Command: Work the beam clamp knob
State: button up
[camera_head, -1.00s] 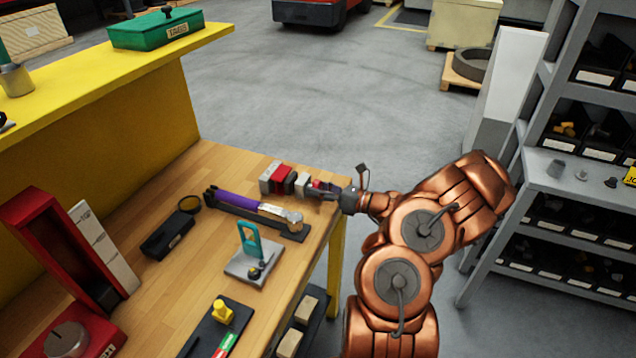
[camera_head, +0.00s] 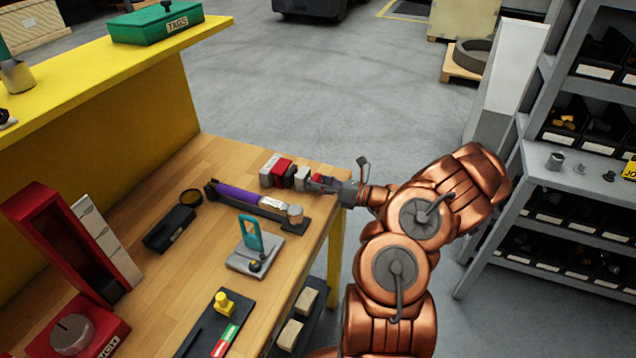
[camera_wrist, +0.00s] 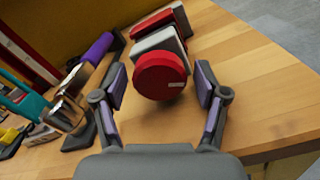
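The beam clamp (camera_head: 283,171) lies at the far right end of the wooden bench, a row of grey and red blocks. Its round red knob (camera_wrist: 160,77) faces my wrist camera, in front of a grey and a red block. My gripper (camera_wrist: 161,88) is open, with one purple-padded finger to the left and one to the right of the knob. Gaps show between both fingers and the knob. In the head view my gripper (camera_head: 322,183) is at the clamp's near right end, and its fingers partly hide the knob.
A purple-handled tool (camera_head: 238,194) in a black holder lies just left of the clamp; it also shows in the wrist view (camera_wrist: 97,47). A plate with a teal handle (camera_head: 250,234) stands nearer. The bench's right edge is close beneath my gripper. Shelves (camera_head: 560,185) stand right.

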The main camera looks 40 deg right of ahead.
dwell(0.3)
jog(key=v, duration=1.2)
